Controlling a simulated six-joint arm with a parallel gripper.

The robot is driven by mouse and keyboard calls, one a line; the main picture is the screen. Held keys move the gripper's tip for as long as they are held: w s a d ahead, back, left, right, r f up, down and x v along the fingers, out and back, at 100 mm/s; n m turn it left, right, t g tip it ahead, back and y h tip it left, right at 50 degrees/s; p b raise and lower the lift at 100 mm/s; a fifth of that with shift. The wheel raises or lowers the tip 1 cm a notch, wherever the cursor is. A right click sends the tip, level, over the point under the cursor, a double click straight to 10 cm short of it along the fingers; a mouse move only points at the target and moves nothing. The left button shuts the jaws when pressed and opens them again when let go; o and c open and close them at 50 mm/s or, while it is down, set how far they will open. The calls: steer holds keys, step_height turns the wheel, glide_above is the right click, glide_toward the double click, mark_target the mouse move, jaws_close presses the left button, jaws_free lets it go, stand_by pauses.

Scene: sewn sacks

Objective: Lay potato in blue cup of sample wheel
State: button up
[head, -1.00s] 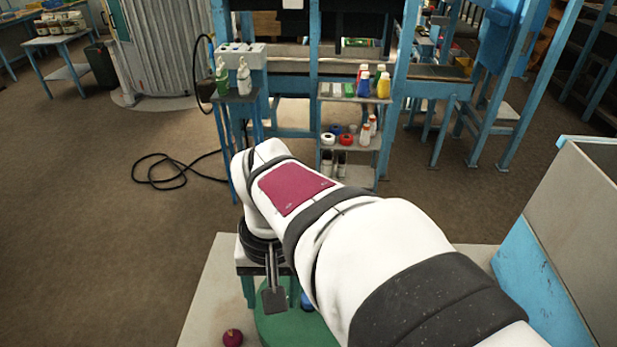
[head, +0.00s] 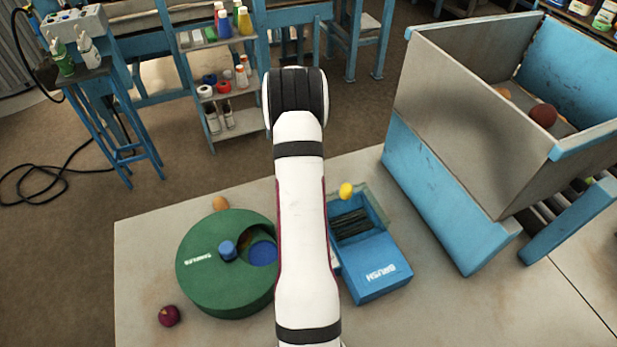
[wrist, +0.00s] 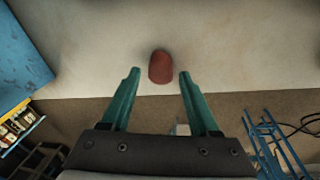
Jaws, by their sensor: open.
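The green sample wheel (head: 210,290) stands on the table in the head view, left of my arm. A blue cup (head: 263,253) shows in its top, beside a raised blue knob (head: 228,250). In the wrist view, my gripper (wrist: 159,72) is open, with two green fingers apart. A rounded reddish-brown lump (wrist: 161,67) lies on the pale table, between and just beyond the fingertips; I cannot tell for sure that it is the potato. A tan lump (head: 220,203) lies behind the wheel. My arm hides my gripper in the head view.
A dark red onion-like ball (head: 169,316) lies front left. A blue box (head: 377,268) stands right of my arm, with a yellow thing (head: 346,190) at its back. A large grey and blue bin (head: 450,125) holds a few lumps at the right. The table's far edge is close by.

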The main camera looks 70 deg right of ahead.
steer(key=f, duration=0.3)
steer(key=shift+d+f, duration=0.15)
steer(key=shift+d, duration=0.2)
jaws_close()
